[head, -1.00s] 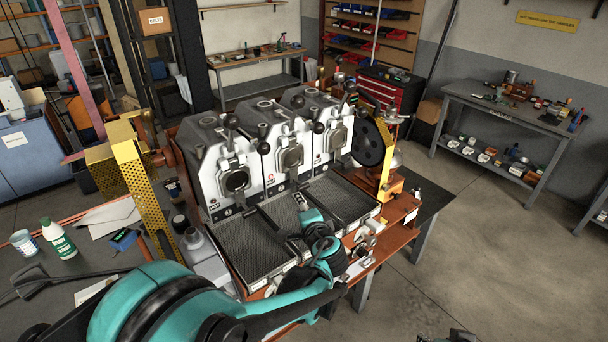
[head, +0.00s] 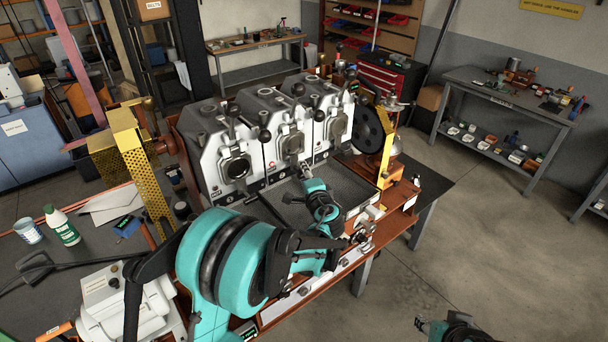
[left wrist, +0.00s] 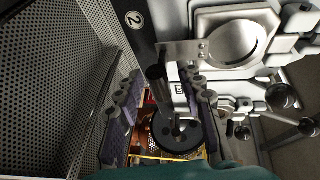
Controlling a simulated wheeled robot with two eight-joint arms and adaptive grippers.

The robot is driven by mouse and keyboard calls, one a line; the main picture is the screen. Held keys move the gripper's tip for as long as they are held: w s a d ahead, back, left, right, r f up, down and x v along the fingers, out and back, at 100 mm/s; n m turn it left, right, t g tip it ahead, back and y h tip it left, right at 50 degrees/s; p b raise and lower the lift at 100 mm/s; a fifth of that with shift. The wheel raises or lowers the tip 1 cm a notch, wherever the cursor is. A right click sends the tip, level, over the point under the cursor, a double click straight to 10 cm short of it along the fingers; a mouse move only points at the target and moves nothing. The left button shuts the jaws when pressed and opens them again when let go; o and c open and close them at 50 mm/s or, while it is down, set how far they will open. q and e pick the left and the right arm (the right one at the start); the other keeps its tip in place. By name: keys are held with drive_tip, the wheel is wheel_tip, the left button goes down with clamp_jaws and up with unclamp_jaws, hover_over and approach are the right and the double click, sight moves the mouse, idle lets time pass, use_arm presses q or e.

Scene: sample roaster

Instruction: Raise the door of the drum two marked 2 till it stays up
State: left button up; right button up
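Drum two (head: 291,126) is the middle of three pale roaster fronts. Its door (head: 292,143) is a grey plate low on that front and looks down. My left gripper (head: 304,172) is just in front of this door. In the left wrist view its fingers (left wrist: 163,108) are apart, with the handle between them; contact is unclear. My right gripper (head: 424,324) is at the bottom right, small and partly cut off.
Perforated cooling trays (head: 350,186) lie below the drums, with the left arm over them. Lever handles with black knobs (head: 264,136) stick out between the drum fronts. A black wheel (head: 367,131) stands at the right. The floor at right is clear.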

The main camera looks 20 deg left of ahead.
use_arm(q)
clamp_jaws()
drive_tip(key=shift+s+d+r, duration=0.15)
